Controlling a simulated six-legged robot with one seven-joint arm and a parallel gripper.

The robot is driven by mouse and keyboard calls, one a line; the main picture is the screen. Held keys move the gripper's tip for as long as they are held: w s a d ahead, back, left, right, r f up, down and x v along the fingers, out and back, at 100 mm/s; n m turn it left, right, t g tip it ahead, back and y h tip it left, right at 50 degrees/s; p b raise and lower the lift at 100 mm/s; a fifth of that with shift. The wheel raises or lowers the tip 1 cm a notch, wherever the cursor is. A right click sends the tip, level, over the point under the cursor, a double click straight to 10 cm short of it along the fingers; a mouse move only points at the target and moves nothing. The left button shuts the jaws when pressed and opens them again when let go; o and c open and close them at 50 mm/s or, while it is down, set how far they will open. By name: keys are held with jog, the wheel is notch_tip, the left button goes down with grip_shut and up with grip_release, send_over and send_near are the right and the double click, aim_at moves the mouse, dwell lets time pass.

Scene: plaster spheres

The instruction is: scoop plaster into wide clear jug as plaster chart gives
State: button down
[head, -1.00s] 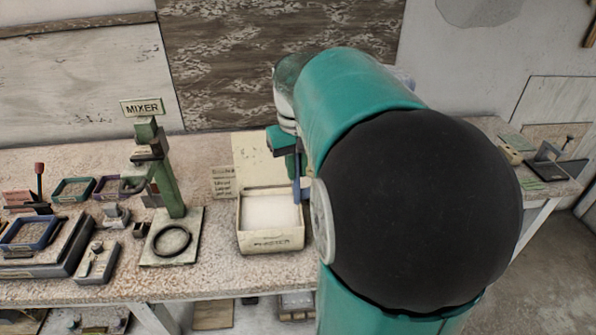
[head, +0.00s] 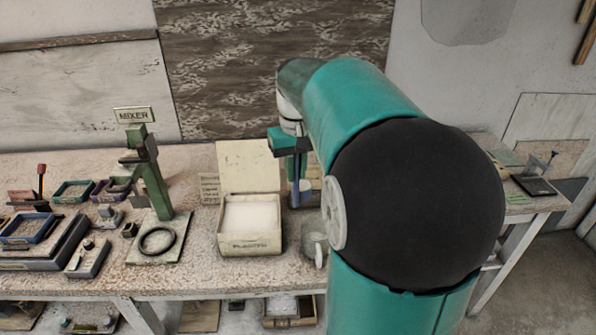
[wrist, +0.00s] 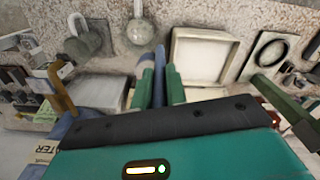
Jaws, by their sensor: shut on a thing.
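The plaster box (head: 252,246), labelled PLASTER, stands open on the bench in the head view, white plaster inside and its lid raised behind. It also shows in the wrist view (wrist: 177,55). My gripper (wrist: 155,78) is shut on a slim blue tool (head: 294,192) pointing down, just right of the box. The tool's lower end cannot be made out. A greyish jug with a handle (wrist: 85,38) stands in the wrist view; whether it is the wide clear one I cannot tell. A written card (head: 209,188), perhaps the plaster chart, is too small to read.
A green mixer stand (head: 152,185) with a dark ring on its base stands left of the box. Several trays and small tools crowd the bench's left end. A pale round-bowled thing (wrist: 139,32) lies beside the jug. My arm hides much of the bench's right side.

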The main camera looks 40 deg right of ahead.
jog(key=shift+a+f, duration=0.1)
jog(key=shift+s+d+f+t+y, duration=0.3)
jog(key=shift+s+f+t+y, duration=0.35)
jog(key=shift+t, duration=0.35)
jog(key=shift+s+d+f+t+y, duration=0.2)
jog(key=shift+f+t, duration=0.25)
jog(key=shift+s+d+f+t+y, duration=0.15)
jog(key=shift+s+f+t, duration=0.05)
jog(key=shift+f+t, duration=0.25)
jog(key=s+d+f+t+y, duration=0.1)
jog(key=s+f+t+y, duration=0.1)
jog(key=f+t, duration=0.3)
jog(key=shift+s+d+f+y, duration=0.3)
jog(key=shift+s+f+y, duration=0.1)
jog(key=shift+s, duration=0.25)
jog(key=shift+s+d+f+t+y, duration=0.2)
jog(key=shift+s+t, duration=0.1)
jog(key=shift+t, duration=0.15)
jog(key=shift+s+d+f+t+y, duration=0.15)
jog(key=shift+s+t+y, duration=0.1)
jog(key=shift+t, duration=0.2)
